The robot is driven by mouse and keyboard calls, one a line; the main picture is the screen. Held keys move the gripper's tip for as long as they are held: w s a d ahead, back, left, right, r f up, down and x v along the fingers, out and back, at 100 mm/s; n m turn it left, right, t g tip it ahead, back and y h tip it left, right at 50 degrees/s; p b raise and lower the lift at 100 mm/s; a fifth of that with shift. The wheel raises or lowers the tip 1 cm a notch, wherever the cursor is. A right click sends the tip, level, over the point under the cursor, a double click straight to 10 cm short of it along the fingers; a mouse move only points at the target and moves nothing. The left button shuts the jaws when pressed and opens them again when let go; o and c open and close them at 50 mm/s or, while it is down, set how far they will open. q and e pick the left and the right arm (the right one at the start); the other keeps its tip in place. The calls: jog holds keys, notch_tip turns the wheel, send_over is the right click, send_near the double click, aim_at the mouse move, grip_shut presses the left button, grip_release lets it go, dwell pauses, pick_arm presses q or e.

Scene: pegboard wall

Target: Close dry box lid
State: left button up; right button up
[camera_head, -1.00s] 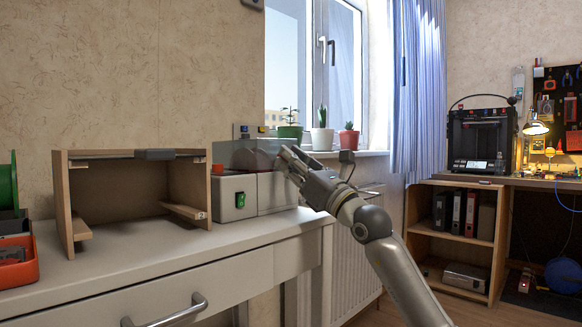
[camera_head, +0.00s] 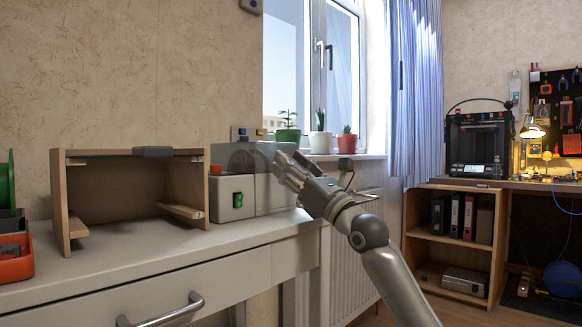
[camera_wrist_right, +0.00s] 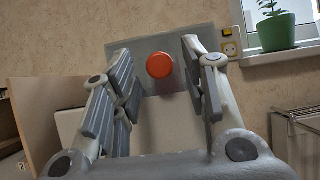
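The dry box (camera_head: 231,198) is a pale box with a green switch on its front, standing at the right end of the white desk. A grey, partly see-through panel (camera_head: 224,156), seemingly its lid, stands raised at the back, with a dark round shape showing at it. In the wrist view the grey panel (camera_wrist_right: 130,49) is ahead, with a round red part (camera_wrist_right: 159,66) between the fingers' lines of sight. My right gripper (camera_head: 281,168) is at the right side of the box, fingers apart and empty. Contact with the box cannot be told. My left gripper is out of view.
An open wooden shelf box (camera_head: 60,200) stands left of the dry box. Potted plants (camera_head: 319,142) line the windowsill behind my right gripper. A radiator (camera_head: 352,245) is right of the desk (camera_head: 130,262). The desk front is clear.

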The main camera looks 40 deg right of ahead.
dwell(0.3)
jog(key=shift+v, duration=0.9)
jog(key=v, duration=1)
jog(key=shift+s, duration=0.1)
